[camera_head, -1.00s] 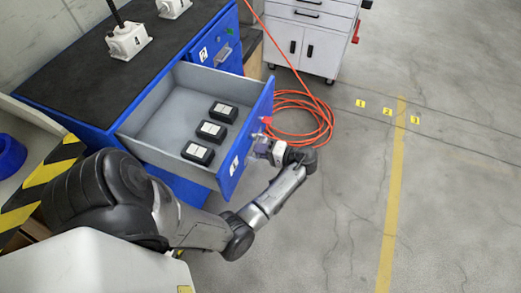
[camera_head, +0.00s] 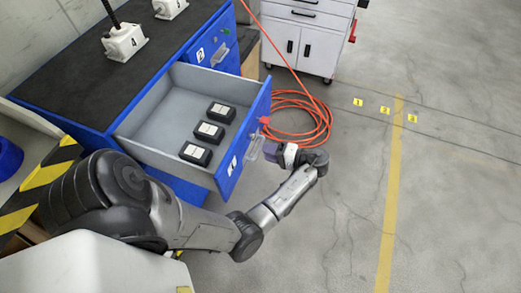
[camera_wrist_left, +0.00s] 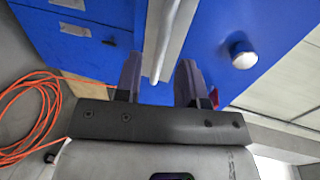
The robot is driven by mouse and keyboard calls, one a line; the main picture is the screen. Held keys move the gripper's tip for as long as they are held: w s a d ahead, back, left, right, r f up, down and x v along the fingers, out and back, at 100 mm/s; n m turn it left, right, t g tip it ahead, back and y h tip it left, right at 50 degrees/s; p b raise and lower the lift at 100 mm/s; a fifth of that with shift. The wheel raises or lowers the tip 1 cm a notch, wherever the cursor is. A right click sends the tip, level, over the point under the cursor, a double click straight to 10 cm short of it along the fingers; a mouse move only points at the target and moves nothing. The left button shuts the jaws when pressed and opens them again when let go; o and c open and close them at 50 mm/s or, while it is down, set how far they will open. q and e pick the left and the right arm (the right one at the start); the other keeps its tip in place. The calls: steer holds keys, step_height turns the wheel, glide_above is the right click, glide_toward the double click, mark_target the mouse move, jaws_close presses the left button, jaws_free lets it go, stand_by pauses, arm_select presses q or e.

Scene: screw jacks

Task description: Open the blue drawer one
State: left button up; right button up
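The blue drawer one (camera_head: 247,130), with a white label on its front, stands pulled out of the blue workbench. Its grey inside is open to view, and several black boxes or so lie in a row, the middle one (camera_head: 209,131) near the center. Its handle (camera_head: 255,147) is on the front face. My right gripper is not in view.
A second blue drawer (camera_head: 220,50) is shut farther back. A coiled orange hose (camera_head: 305,118) lies on the floor beyond the gripper. A white cabinet (camera_head: 310,40) stands behind it. The floor to the right is clear, with a yellow line (camera_head: 389,200).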

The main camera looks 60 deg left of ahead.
arm_select(q)
steer(key=v, duration=0.9)
steer(key=shift+w+d, duration=0.2)
